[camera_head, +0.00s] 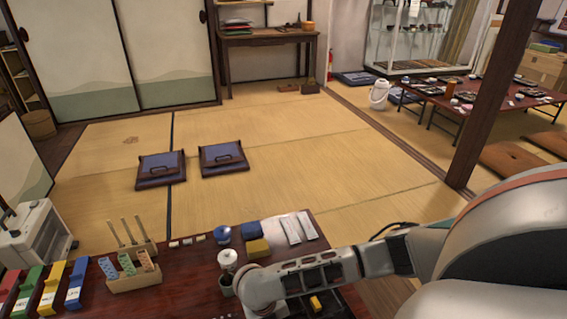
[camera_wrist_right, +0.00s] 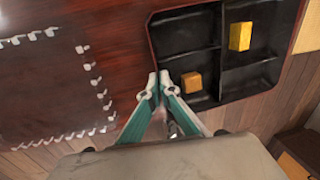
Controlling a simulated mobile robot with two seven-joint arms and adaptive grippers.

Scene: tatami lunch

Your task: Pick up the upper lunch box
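The lunch box is a black, divided box (camera_wrist_right: 207,33) in the right wrist view, with a yellow block (camera_wrist_right: 240,36) and an orange block (camera_wrist_right: 192,82) in separate compartments. In the head view part of it (camera_head: 331,309) shows beside my right arm, at the table's near right. My right gripper (camera_wrist_right: 160,78) is at the box's left wall near its lower corner. Its fingertips are close together with the wall seemingly between them. I see one box; whether another lies under it is hidden. My left gripper is out of view.
The dark red table (camera_head: 188,285) also holds a white-lidded pot (camera_head: 228,260), a blue bowl (camera_head: 222,235), a yellow block (camera_head: 258,248), white packets (camera_head: 297,228), a wooden holder (camera_head: 135,279) and coloured bins (camera_head: 48,289). Wooden floor lies beyond its edge.

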